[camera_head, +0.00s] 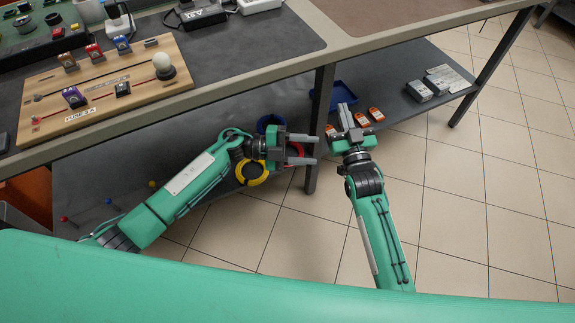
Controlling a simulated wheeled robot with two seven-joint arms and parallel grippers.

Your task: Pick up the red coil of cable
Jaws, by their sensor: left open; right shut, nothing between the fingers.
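The red coil of cable (299,150) shows under the bench, on the lower shelf near a table leg. It is partly hidden behind my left gripper (313,150), which points right with its two fingers open. Red shows in the gap between those fingers. I cannot tell whether the coil lies between the fingers or just beyond them. My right gripper (345,116) points up the picture, shut and empty, to the right of the table leg.
A blue tray (343,93) and orange-white boxes (376,114) sit on the shelf. A metal table leg (320,125) stands between the grippers. The tiled floor (480,190) at right is clear.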

